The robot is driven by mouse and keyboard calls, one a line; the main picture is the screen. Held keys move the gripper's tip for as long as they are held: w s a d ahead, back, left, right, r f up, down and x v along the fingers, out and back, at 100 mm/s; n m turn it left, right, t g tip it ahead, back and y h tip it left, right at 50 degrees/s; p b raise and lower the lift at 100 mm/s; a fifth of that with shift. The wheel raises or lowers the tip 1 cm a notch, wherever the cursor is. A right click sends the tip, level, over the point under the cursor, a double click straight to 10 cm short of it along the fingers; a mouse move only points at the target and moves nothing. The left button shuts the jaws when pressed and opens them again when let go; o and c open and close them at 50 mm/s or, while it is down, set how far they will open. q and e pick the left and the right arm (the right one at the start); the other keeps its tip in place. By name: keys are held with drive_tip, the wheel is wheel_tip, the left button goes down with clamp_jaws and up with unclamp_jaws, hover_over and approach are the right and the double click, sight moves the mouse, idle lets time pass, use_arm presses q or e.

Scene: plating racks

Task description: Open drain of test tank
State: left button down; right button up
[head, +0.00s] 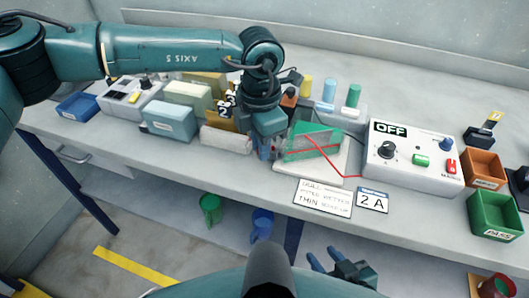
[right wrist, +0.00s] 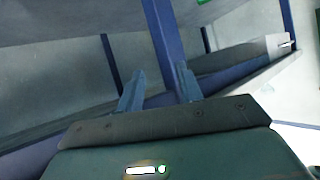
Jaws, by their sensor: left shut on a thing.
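The test tank (head: 318,142) is a clear box with green liquid on a white base on the bench. Red leads run from it to the power supply. My left gripper (head: 266,150) is low at the tank's left end, pointing down and shut on a small part there. That part, apparently the drain, is mostly hidden by the fingers, and I cannot tell its position. My right gripper (head: 323,255) is in front of and below the bench edge. It also shows in the right wrist view (right wrist: 158,82), with its fingers apart and nothing between them.
Right of the tank stands a control box (head: 412,155) marked OFF. An orange bin (head: 484,169) and a green PASS bin (head: 495,216) sit further right. Bottles stand behind the tank; several boxes crowd the left.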

use_arm(q)
drive_tip(key=shift+w+a+f+m+b, duration=0.2)
drive_tip(key=shift+m+b, duration=0.1)
drive_tip(key=shift+m, duration=0.3)
drive_tip(key=m+b, duration=0.2)
drive_tip(key=shift+w+a+m, duration=0.15)
drive_tip(key=shift+w+m, duration=0.15)
drive_tip(key=shift+w+a+m+b, duration=0.15)
drive_tip(key=shift+w+m+b, duration=0.2)
drive_tip(key=shift+m, duration=0.55)
drive_tip(key=m, duration=0.1)
drive_tip(key=m+b, duration=0.1)
drive_tip(key=m, duration=0.1)
drive_tip(key=shift+w+r, duration=0.15)
drive_tip(key=shift+w, duration=0.25)
drive_tip(key=shift+w+a+m+b, duration=0.1)
drive_tip(key=shift+w+m+b, duration=0.2)
drive_tip(key=shift+m, duration=0.7)
use_arm(e)
drive_tip(key=shift+w+f+m+t, duration=0.15)
drive_tip(key=shift+f+m+t, duration=0.4)
drive_tip(key=shift+f, duration=0.55)
use_arm(q)
drive_tip(key=shift+r, duration=0.1)
drive_tip(key=c, duration=1.4)
unclamp_jaws()
use_arm(e)
drive_tip(key=shift+f, duration=0.2)
